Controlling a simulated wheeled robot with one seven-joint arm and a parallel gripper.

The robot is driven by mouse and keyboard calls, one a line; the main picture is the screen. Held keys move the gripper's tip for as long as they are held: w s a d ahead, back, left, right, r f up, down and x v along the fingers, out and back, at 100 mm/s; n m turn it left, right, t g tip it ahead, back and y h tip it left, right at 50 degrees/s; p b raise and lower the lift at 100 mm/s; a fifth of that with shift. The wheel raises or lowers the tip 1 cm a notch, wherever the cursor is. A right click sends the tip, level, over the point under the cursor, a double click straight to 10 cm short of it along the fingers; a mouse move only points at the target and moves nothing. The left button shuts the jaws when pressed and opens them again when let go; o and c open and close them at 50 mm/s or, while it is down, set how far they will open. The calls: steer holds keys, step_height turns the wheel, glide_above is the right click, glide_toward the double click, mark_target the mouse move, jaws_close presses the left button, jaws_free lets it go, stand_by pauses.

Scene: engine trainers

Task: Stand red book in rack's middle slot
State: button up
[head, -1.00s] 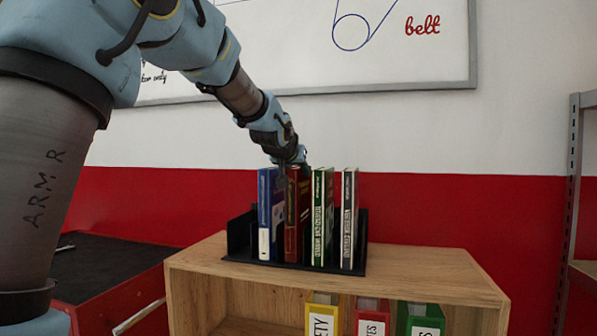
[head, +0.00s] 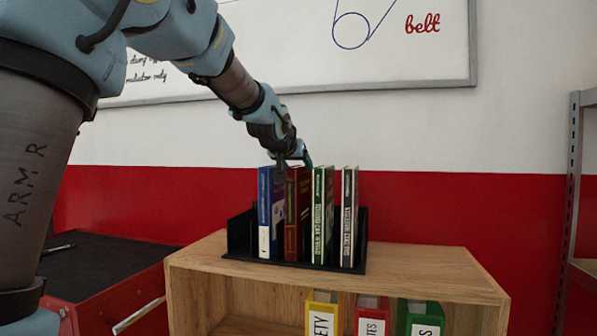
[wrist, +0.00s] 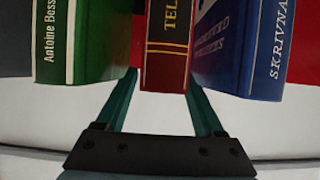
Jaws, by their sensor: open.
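The red book (head: 297,215) stands upright in the black rack (head: 240,236), between the blue book (head: 271,213) on its left and the green book (head: 322,215) on its right. My gripper (head: 296,164) is open at the top of the red book. In the wrist view, the red book (wrist: 167,45) lies between the spread fingers of my gripper (wrist: 161,88), with a gap on both sides. There the green book (wrist: 85,40) is at left and the blue book (wrist: 240,45) at right.
A dark grey book (head: 349,215) stands at the rack's right. Space at the rack's left end looks empty. The rack sits on a wooden shelf unit (head: 420,262) with yellow, red and green binders below. A red cabinet (head: 110,280) is at left, a metal rack (head: 574,200) at right.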

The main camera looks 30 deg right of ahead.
steer(key=b+v, duration=0.3)
steer(key=v, duration=0.8)
steer(key=w+a+f+n+g+y, duration=0.1)
steer(key=a+f+n+y, duration=0.15)
steer(key=a+f, duration=0.8)
steer(key=w+a+f+n+g+y, duration=0.1)
steer(key=w+a+f+g+y, duration=0.15)
steer(key=a+f, duration=0.8)
steer(key=s+a+f+n+g+y, duration=0.3)
steer(key=s+a+f+n+g, duration=0.1)
steer(key=s+a+f, duration=1.1)
step_height(320, 180, down, 3)
steer(key=shift+a+r+y, duration=0.15)
steer(key=shift+a+y, duration=0.15)
steer(key=shift+a, duration=0.25)
